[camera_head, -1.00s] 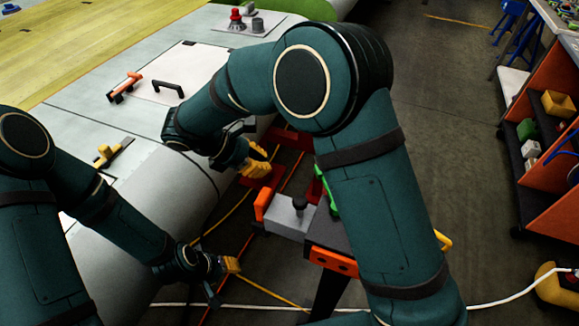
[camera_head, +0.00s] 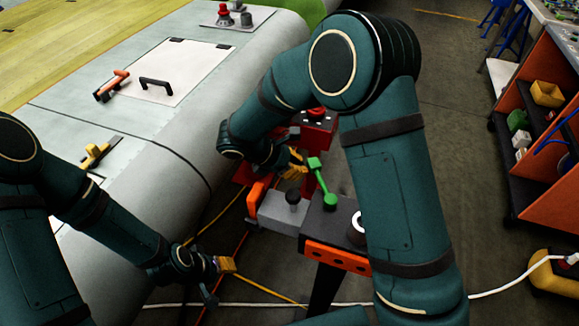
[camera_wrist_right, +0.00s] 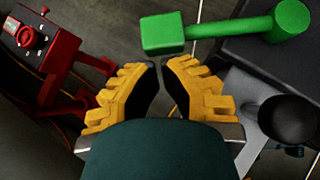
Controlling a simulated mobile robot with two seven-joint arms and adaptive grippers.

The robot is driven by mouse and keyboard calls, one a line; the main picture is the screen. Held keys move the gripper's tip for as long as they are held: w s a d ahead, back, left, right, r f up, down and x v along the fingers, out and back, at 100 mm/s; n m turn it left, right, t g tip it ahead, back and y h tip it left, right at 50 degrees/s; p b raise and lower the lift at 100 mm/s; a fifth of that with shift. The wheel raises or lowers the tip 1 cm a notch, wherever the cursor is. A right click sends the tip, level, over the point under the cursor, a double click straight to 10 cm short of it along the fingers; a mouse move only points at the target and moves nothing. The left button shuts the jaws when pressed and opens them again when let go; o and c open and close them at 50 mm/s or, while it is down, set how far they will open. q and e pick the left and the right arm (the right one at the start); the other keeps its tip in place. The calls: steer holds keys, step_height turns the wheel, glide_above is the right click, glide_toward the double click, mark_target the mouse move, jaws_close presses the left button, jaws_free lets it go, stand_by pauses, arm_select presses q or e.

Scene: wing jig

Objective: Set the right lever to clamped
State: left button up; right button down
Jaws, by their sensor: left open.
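A green lever (camera_head: 322,182) stands on a dark block with an orange front (camera_head: 335,257). Its pivot end is nearer me and its squared handle end points away. It also shows in the right wrist view (camera_wrist_right: 235,27), with the handle end just beyond the fingertips. My right gripper (camera_head: 297,165) is left of the handle end; in its wrist view (camera_wrist_right: 161,66) the yellow fingertips look close together with nothing between them, and how far they are open is unclear. My left gripper (camera_head: 221,281) is open and empty, low beside the curved grey panel.
A grey block with a black knob (camera_head: 292,197) and an orange handle (camera_head: 259,190) sit left of the lever. A red fixture (camera_head: 318,122) stands behind; it shows in the wrist view (camera_wrist_right: 50,60). Cables cross the floor. An orange shelf (camera_head: 545,180) is at right.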

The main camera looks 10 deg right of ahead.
mark_target(308, 162)
steer(key=shift+d, duration=0.1)
stand_by(0.3)
steer(key=shift+w+d+m+g, duration=0.15)
steer(key=shift+d+m+g, duration=0.15)
steer(key=shift+m, duration=0.1)
steer(key=shift+d+p, duration=0.2)
steer(key=shift+p, duration=0.1)
steer(key=shift+w+d+m+g+p, duration=0.25)
steer(key=shift+d+m+g+p, duration=0.15)
steer(key=shift+d+m+g, duration=0.5)
steer(key=s+d+m+g+y+p, duration=0.4)
steer(key=s+d+m+g+y, duration=0.1)
steer(key=d+m, duration=0.7)
steer(key=shift+s+m+g+y, duration=0.15)
steer(key=shift+m+g+y, duration=0.35)
steer(key=shift+g+y, duration=0.3)
